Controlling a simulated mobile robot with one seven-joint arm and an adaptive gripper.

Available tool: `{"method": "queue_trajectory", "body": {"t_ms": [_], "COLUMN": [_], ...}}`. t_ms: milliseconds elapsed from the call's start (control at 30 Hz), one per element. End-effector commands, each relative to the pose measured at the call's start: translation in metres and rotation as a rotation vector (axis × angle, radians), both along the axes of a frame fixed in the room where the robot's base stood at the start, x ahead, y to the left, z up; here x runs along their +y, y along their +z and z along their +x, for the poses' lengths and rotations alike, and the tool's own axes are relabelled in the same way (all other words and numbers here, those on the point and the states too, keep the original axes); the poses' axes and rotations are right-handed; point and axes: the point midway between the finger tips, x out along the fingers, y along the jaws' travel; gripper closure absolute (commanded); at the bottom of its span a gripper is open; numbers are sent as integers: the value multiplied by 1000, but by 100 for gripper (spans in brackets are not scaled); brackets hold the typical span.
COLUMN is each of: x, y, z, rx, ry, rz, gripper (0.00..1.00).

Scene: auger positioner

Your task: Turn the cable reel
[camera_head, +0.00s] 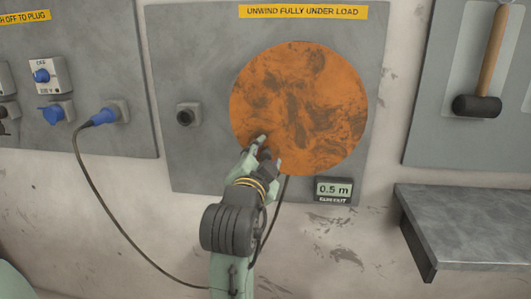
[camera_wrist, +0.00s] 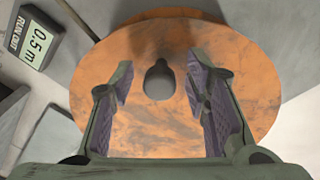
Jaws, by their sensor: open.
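The cable reel (camera_head: 318,95) is a round orange disc with dark stains, mounted on a grey wall panel. It also fills much of the wrist view (camera_wrist: 250,95). A dark grey knob (camera_wrist: 158,84) stands on the reel's face and shows between my fingers in the wrist view. In the head view my gripper hides it. My gripper (camera_head: 265,148) is at the reel's lower left part, its fingers open and apart on either side of the knob. I cannot tell whether they touch the reel's face.
A display (camera_head: 334,189) below the reel reads 0.5 m. A yellow label (camera_head: 303,12) above says "UNWIND FULLY UNDER LOAD". A blue plug (camera_head: 104,116) with a black cable is at left. A grey shelf (camera_head: 465,220) juts out at lower right, below a hanging mallet (camera_head: 477,105).

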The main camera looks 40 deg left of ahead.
Motion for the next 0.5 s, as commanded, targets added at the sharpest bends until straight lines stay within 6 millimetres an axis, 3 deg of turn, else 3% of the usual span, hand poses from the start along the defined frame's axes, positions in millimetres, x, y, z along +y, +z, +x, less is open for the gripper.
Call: {"method": "queue_trajectory", "body": {"t_ms": [333,500], "x": [2,2], "y": [0,0], "z": [3,3], "rx": [1,1], "ry": [1,1], "rz": [0,0], "gripper": [58,69]}}
